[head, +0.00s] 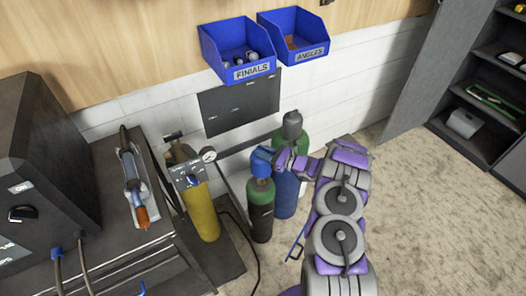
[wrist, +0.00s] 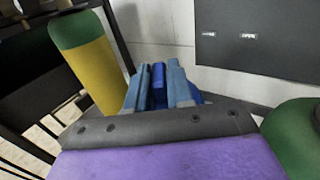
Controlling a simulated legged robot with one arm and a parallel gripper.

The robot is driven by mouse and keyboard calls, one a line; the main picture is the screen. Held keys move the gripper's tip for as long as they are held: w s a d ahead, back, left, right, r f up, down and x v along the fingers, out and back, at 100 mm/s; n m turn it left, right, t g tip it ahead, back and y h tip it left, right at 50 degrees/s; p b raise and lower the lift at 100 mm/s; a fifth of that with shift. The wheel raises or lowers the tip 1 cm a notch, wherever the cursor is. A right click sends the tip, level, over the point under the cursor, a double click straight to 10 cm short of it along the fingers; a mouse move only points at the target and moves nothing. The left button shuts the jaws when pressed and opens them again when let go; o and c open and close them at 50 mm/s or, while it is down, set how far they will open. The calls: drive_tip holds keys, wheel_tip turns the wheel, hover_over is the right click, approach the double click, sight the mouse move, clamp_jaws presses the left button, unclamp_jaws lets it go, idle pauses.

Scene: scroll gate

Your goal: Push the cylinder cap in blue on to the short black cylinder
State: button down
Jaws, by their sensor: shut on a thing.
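The blue cylinder cap (head: 261,168) is at the top of the short black cylinder (head: 262,222), which has a green shoulder. The cap looks in line with the cylinder's top; I cannot tell whether it touches or is seated. My gripper (head: 268,154) reaches in from the right and is shut on the cap. In the wrist view, the two blue-grey fingers of my gripper (wrist: 157,82) have the blue cap (wrist: 159,75) between them. The cylinder's top is hidden under the cap and fingers.
A taller blue cylinder (head: 286,192) with a green shoulder and grey cap stands close behind right. A yellow cylinder (head: 203,212) with a gauge stands left. A dark bench (head: 128,240) is further left. Blue bins (head: 237,50) hang on the wall. Carpet at right is clear.

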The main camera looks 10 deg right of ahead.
drive_tip(key=shift+f+b, duration=0.65)
drive_tip(key=shift+f, duration=0.45)
drive_tip(key=shift+a+b, duration=0.2)
drive_tip(key=shift+b, duration=0.1)
drive_tip(key=shift+f, duration=2.95)
idle(0.6)
drive_tip(key=shift+f, duration=0.65)
idle(0.9)
drive_tip(key=c, duration=0.8)
unclamp_jaws()
drive_tip(key=shift+c, duration=0.2)
drive_tip(key=shift+o, duration=0.3)
